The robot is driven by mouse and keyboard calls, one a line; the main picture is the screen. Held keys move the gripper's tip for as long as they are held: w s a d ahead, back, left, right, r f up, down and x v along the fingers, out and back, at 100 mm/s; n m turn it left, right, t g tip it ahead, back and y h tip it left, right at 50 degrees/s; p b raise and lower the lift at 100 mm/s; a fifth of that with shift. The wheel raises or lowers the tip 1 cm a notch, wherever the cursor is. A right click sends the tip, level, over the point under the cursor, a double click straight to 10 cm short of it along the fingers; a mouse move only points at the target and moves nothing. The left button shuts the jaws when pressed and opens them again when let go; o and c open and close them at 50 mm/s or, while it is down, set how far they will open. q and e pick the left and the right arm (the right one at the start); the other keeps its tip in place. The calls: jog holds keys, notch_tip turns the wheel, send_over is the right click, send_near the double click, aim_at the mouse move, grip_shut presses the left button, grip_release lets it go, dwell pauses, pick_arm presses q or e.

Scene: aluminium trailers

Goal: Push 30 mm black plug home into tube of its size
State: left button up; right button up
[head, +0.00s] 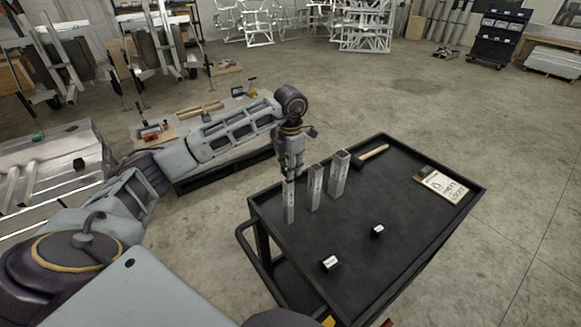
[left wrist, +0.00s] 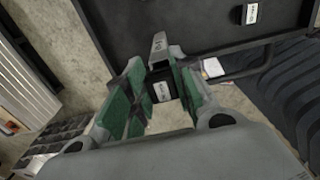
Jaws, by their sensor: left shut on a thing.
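My left gripper (head: 290,174) points down at the top of the thinnest, leftmost upright square tube (head: 290,203). In the left wrist view its green-padded fingers (left wrist: 158,98) are shut on a small black plug (left wrist: 162,91) with a white label; the print is too small to read. A metal tube (left wrist: 159,44) shows just beyond the plug there. I cannot tell whether the plug touches or sits in the tube's mouth. Two wider tubes, the middle one (head: 315,188) and the widest (head: 338,176), stand to the right. My right gripper is not in view.
Two other labelled black plugs, one nearer (head: 330,263) and one farther (head: 378,230), lie on the black trolley top (head: 400,200). A mallet (head: 371,155) and a clipboard (head: 440,185) lie toward the back and right.

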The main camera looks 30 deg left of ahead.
pick_arm(q)
jog(key=shift+f+b, duration=0.6)
jog(key=shift+f, duration=0.6)
jog(key=shift+f, duration=0.1)
jog(key=o, duration=0.8)
